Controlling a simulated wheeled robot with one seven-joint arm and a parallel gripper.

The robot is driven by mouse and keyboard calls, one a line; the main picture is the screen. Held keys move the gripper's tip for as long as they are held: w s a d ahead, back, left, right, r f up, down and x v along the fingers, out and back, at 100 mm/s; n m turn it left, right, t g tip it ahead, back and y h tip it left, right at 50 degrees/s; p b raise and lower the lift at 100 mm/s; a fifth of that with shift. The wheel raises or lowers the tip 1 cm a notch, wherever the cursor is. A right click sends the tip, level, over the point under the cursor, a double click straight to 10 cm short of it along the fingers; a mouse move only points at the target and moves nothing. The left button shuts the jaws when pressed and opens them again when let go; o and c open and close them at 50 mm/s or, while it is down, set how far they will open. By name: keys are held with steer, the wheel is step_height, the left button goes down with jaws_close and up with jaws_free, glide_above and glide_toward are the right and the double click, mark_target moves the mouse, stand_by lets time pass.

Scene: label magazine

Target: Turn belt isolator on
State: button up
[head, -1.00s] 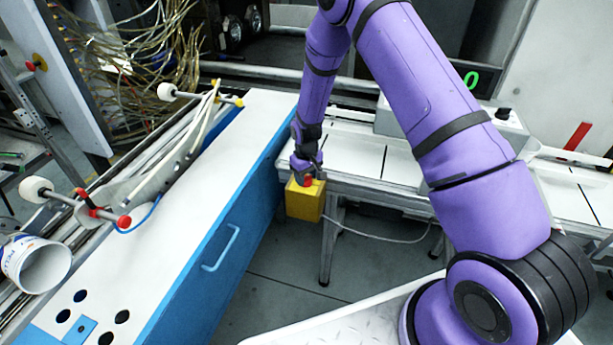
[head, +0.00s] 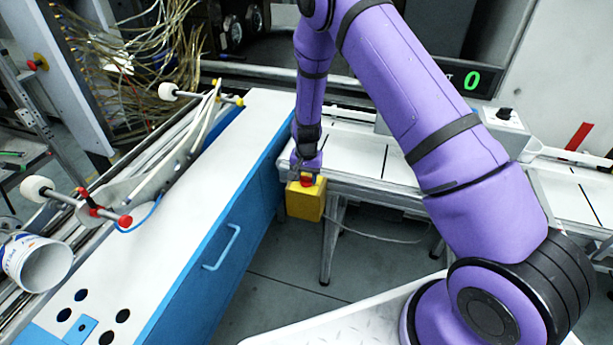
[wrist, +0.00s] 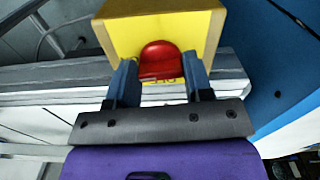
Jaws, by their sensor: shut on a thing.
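The belt isolator is a yellow box (head: 305,203) with a red knob (head: 307,180), at the front left end of the white conveyor table in the head view. In the wrist view, the yellow box (wrist: 165,25) is at the top and the rounded red knob (wrist: 160,57) faces me. My gripper (wrist: 159,68) has one blue-grey finger on each side of the knob and is shut on it. The knob's sides are partly hidden by the fingers. In the head view, my gripper (head: 306,171) is at the box's top. I cannot read the knob's position.
A blue cabinet with a white top (head: 215,190) stands close to the left of the isolator. The white conveyor table (head: 355,160) is behind it. A grey cable (head: 375,236) hangs from the box. Open floor lies below.

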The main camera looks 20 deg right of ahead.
mark_target(306, 177)
steer(key=shift+m, duration=0.6)
steer(key=o, duration=0.9)
step_height(306, 177, up, 11)
steer(key=shift+f, duration=0.1)
stand_by(0.4)
